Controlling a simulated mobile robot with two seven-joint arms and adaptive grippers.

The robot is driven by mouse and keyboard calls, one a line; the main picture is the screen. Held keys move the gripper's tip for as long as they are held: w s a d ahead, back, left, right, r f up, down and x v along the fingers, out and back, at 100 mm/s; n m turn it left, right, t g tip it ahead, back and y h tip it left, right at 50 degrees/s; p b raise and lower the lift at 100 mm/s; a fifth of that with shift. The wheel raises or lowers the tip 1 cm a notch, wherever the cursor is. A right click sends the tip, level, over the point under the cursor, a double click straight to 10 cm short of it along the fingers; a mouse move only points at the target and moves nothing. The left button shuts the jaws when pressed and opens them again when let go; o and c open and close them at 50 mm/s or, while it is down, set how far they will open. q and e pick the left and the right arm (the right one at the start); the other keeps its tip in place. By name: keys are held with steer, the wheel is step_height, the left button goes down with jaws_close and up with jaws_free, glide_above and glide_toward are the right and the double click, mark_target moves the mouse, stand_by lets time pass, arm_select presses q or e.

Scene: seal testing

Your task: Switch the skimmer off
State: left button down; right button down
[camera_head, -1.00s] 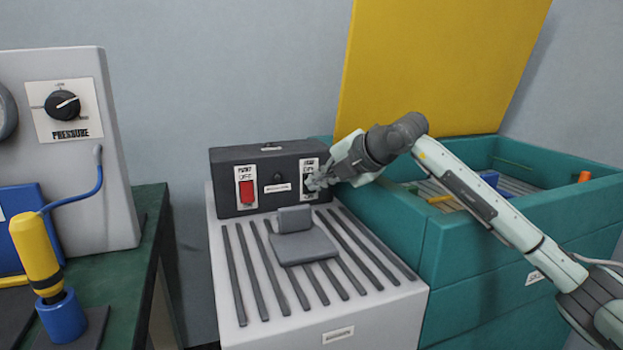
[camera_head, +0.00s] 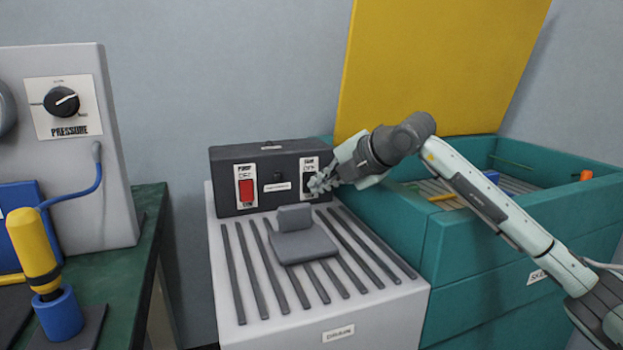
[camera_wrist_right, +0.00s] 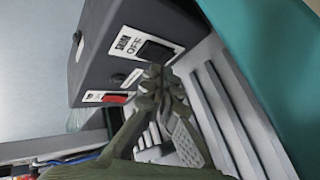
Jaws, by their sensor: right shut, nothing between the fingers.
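A dark control box (camera_head: 225,165) stands at the back of the grey drain unit. It bears two rocker switches with white labels. The left one is a red rocker (camera_head: 247,190). The right one is a black rocker (camera_head: 308,178), partly hidden by my right gripper (camera_head: 318,184), which is shut and empty with its tips at that switch's front. In the right wrist view the black rocker (camera_wrist_right: 155,51) shows above the shut fingertips (camera_wrist_right: 160,78), beside a label that seems to read OFF; the red rocker (camera_wrist_right: 115,98) is farther left. Contact cannot be told. My left gripper is out of view.
The drain unit (camera_head: 360,318) has a slotted top with a grey pad (camera_head: 302,245). A teal tank (camera_head: 520,235) with a raised yellow lid (camera_head: 440,70) stands right. A green bench (camera_head: 120,290) with a pressure panel (camera_head: 90,165) stands left.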

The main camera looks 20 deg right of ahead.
steer(key=s+b, duration=0.1)
steer(key=s, duration=0.2)
steer(key=shift+s+d+f+b, duration=0.1)
steer(key=shift+s+f+b, duration=0.05)
steer(key=shift+f+b, duration=0.25)
steer(key=shift+s+r, duration=0.1)
steer(key=shift+s, duration=0.7)
